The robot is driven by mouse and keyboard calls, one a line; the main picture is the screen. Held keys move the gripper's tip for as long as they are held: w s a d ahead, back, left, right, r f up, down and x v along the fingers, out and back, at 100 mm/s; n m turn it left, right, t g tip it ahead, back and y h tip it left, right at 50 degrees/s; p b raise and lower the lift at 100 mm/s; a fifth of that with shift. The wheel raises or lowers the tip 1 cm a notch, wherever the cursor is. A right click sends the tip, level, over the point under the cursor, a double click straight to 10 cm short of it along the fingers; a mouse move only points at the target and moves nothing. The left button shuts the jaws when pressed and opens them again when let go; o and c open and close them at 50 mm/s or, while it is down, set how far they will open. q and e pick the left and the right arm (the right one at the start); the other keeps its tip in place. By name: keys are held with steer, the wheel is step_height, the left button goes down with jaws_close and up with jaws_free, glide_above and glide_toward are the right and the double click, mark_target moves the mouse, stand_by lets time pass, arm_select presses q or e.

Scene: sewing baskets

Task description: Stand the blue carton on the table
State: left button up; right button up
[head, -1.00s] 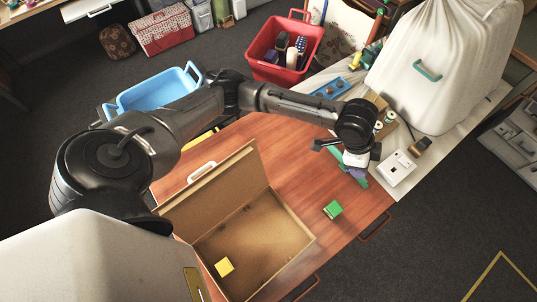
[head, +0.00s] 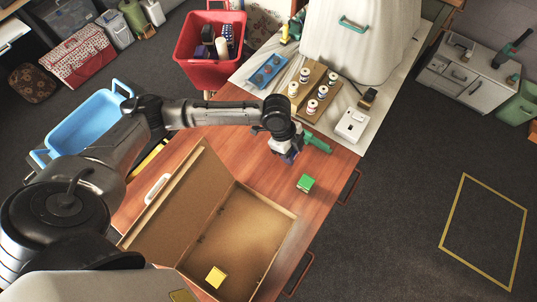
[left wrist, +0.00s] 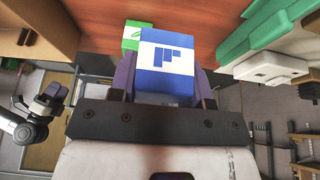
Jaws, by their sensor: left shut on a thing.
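My left gripper (head: 289,158) is over the wooden table (head: 240,151), shut on the blue carton (left wrist: 168,62).
An open cardboard box (head: 240,240) holds a yellow carton (head: 215,277). A green object (head: 318,143) lies right of the gripper, before a white box (head: 352,125) and a spool board (head: 315,92). Red (head: 208,50) and blue (head: 85,128) baskets stand beyond. Some table around the green carton is bare.

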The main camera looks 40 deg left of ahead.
arm_select(q)
steer(key=b, duration=0.4)
glide_above(274, 167)
steer(key=f, duration=0.3)
steer(key=shift+w+a+f, duration=0.2)
steer(key=shift+a+f, duration=0.15)
steer(key=shift+a, duration=0.05)
steer(key=shift+s+a, duration=0.2)
steer(key=shift+a, duration=0.1)
step_height(274, 167, down, 4)
steer(key=b, duration=0.5)
steer(key=shift+f, duration=0.1)
steer(key=o, duration=0.9)
steer(key=p+v, duration=0.2)
steer(key=v, duration=1)
steer(key=shift+s, duration=0.1)
